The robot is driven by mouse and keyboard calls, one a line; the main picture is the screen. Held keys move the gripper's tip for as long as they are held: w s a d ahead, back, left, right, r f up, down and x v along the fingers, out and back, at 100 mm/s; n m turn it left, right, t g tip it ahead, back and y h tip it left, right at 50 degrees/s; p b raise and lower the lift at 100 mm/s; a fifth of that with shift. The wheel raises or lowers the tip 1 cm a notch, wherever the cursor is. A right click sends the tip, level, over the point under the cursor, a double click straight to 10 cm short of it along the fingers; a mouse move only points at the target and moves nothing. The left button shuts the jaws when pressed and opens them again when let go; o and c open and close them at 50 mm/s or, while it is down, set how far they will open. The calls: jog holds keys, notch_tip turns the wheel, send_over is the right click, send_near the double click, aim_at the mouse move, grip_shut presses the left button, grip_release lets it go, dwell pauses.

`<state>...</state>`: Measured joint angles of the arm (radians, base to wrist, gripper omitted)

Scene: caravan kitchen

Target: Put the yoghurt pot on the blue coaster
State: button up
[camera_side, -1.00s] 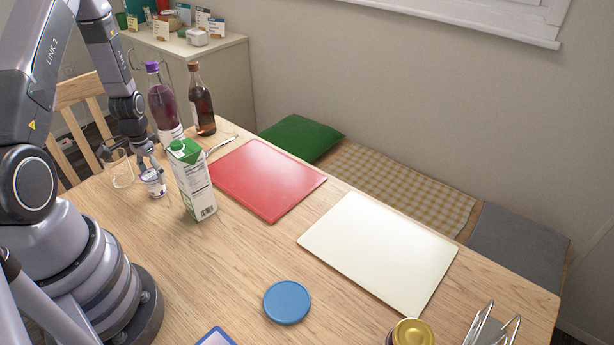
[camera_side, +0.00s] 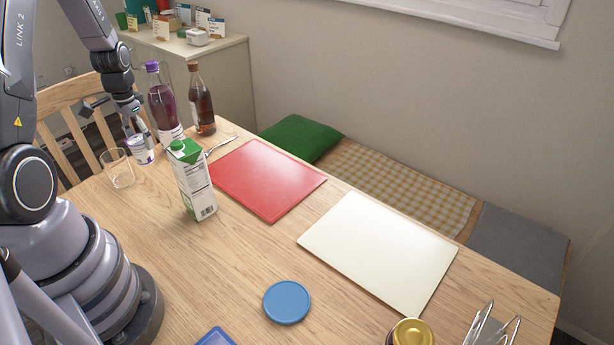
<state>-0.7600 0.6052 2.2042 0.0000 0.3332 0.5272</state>
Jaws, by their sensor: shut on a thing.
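The yoghurt pot (camera_side: 142,152) is a small white pot with a purple band, at the left of the table behind the milk carton. My gripper (camera_side: 139,136) is shut on it from above. The pot appears to be held above the tabletop, though the exact height is hard to tell. The round blue coaster (camera_side: 287,302) lies flat and bare at the front middle of the table, well apart from the pot.
A milk carton (camera_side: 193,180) stands right of the pot, with a clear glass (camera_side: 118,168) on the left. Two bottles, purple-capped (camera_side: 163,100) and brown-capped (camera_side: 201,100), stand behind. A red board (camera_side: 266,180) and a white board (camera_side: 380,250) lie right. Wood around the coaster is clear.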

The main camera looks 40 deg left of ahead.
notch_tip(320, 180, up, 18)
jog(key=w+d+m, duration=0.4)
jog(key=w+d, duration=0.3)
jog(key=d, duration=0.4)
jog(key=m, duration=1.4)
send_over(288, 301)
notch_tip(288, 301, down, 27)
jog(key=shift+f, duration=0.2)
